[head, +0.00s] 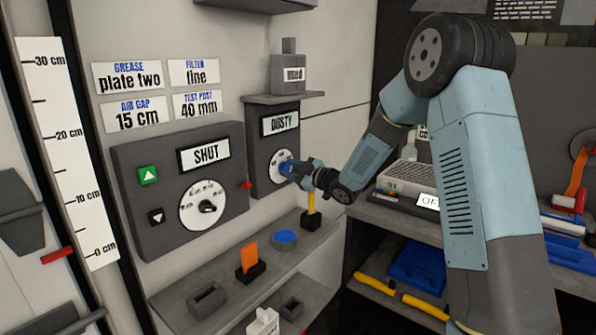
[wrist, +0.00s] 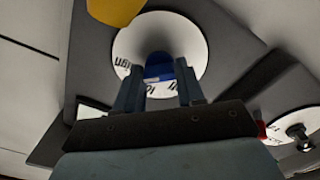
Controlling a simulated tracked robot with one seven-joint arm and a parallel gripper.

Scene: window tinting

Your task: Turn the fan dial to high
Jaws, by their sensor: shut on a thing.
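The fan dial is a white round face (head: 277,160) with a blue knob (head: 285,167) on the grey panel under the "DUSTY" sign. My gripper (head: 289,169) reaches it from the right and is shut on the blue knob. In the wrist view the white face (wrist: 195,35) shows, with the blue knob (wrist: 159,70) between the two fingers of my gripper (wrist: 158,82). Printed words on the face are partly hidden by the fingers and knob, and I cannot tell which setting the knob points to.
Left of it is a grey panel (head: 150,160) with a "SHUT" sign, arrow buttons and a black-knobbed dial (head: 207,208). Below, a shelf (head: 215,290) holds an orange piece (head: 249,258), a blue disc (head: 285,237) and a yellow-handled tool (head: 311,200) close under my gripper.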

